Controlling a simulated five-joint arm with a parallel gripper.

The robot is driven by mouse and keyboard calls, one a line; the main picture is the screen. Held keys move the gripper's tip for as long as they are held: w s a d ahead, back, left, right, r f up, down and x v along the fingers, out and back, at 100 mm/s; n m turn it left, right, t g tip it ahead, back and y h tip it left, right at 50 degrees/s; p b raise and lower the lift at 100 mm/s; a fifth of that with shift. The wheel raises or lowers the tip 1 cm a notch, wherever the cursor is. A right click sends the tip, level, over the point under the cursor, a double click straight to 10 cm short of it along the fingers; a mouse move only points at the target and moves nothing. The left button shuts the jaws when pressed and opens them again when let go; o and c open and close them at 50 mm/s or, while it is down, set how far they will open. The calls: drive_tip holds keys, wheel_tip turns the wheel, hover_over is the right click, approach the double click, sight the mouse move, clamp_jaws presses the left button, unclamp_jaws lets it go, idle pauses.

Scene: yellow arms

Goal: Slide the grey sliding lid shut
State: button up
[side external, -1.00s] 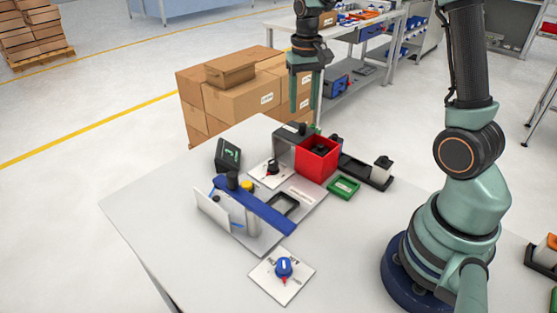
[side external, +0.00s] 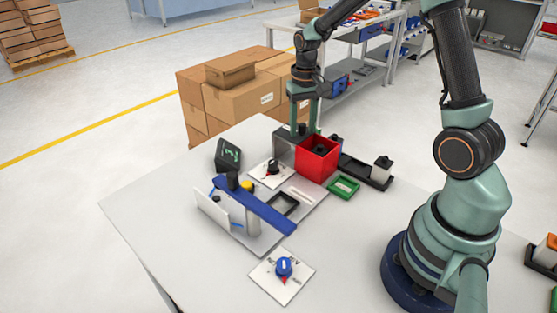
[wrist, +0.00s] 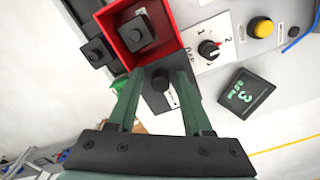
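The grey sliding lid (side external: 288,134) is on the grey box beside the red bin, and its black knob stands up from it. In the wrist view the knob (wrist: 160,83) shows between my two fingers, with bare room on both sides. My gripper (side external: 305,129) is open and lowered over the lid, pointing down, its fingertips at about the knob's height. In the wrist view my gripper (wrist: 160,82) straddles the knob without visibly closing on it. The fingers partly hide the lid and box in the side view.
The red bin (side external: 318,160) with a dark block inside stands right beside the lid. A dial plate (wrist: 208,50), a yellow button (wrist: 261,27) and a small display (wrist: 243,95) are close by. A blue lever (side external: 255,205) stretches across the panel's front. The table's left part is clear.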

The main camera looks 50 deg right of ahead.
drive_tip(key=c, duration=0.5)
